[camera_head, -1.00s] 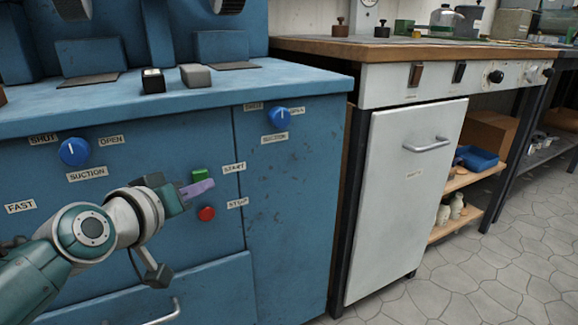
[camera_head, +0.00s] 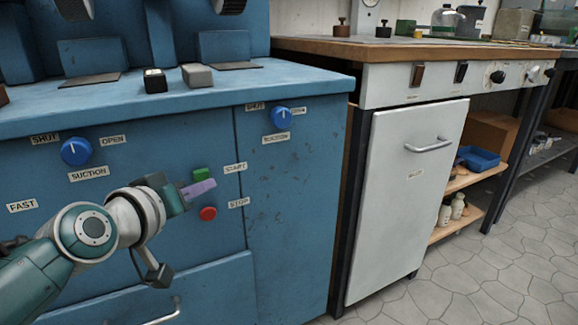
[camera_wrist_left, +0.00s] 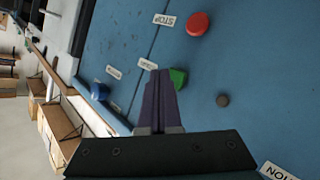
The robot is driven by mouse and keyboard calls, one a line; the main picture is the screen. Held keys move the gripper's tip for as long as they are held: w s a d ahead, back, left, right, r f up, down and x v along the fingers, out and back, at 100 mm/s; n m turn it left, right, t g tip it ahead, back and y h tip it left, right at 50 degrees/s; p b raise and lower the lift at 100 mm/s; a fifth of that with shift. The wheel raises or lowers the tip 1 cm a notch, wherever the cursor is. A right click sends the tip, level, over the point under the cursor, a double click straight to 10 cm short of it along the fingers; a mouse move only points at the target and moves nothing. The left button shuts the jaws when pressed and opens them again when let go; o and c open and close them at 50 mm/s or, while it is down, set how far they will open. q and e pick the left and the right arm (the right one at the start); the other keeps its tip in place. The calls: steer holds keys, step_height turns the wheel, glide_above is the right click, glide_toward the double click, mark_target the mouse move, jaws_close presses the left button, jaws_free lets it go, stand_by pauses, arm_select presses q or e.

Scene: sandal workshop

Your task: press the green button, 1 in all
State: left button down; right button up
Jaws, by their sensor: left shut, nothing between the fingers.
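The green button (camera_head: 201,174) sits on the front of the blue machine, beside the START label (camera_head: 235,168). My left gripper (camera_head: 211,186) is shut and empty, its purple fingers in front of the panel just below the green button in the head view. In the left wrist view the shut fingertips (camera_wrist_left: 159,74) overlap the edge of the green button (camera_wrist_left: 178,78), hiding part of it. I cannot tell whether they touch it. The red button (camera_head: 208,213) is below, beside the STOP label (camera_head: 238,203); it also shows in the left wrist view (camera_wrist_left: 197,24). My right gripper is not in view.
Two blue suction knobs (camera_head: 76,152) (camera_head: 281,117) stick out of the panel. The blue machine's top (camera_head: 230,85) overhangs above, with a drawer handle (camera_head: 165,311) below. A white cabinet (camera_head: 405,200) stands to the right.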

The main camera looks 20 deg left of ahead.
arm_select(q)
steer(key=shift+w+a, duration=0.1)
steer(key=shift+a, duration=0.05)
stand_by(0.4)
steer(key=shift+w+a, duration=0.2)
steer(key=shift+w+a+b, duration=0.25)
steer(key=shift+a+b, duration=0.05)
steer(key=shift+b, duration=0.15)
stand_by(0.7)
stand_by(0.4)
steer(key=shift+s+d+p, duration=0.55)
steer(key=shift+d+p, duration=0.1)
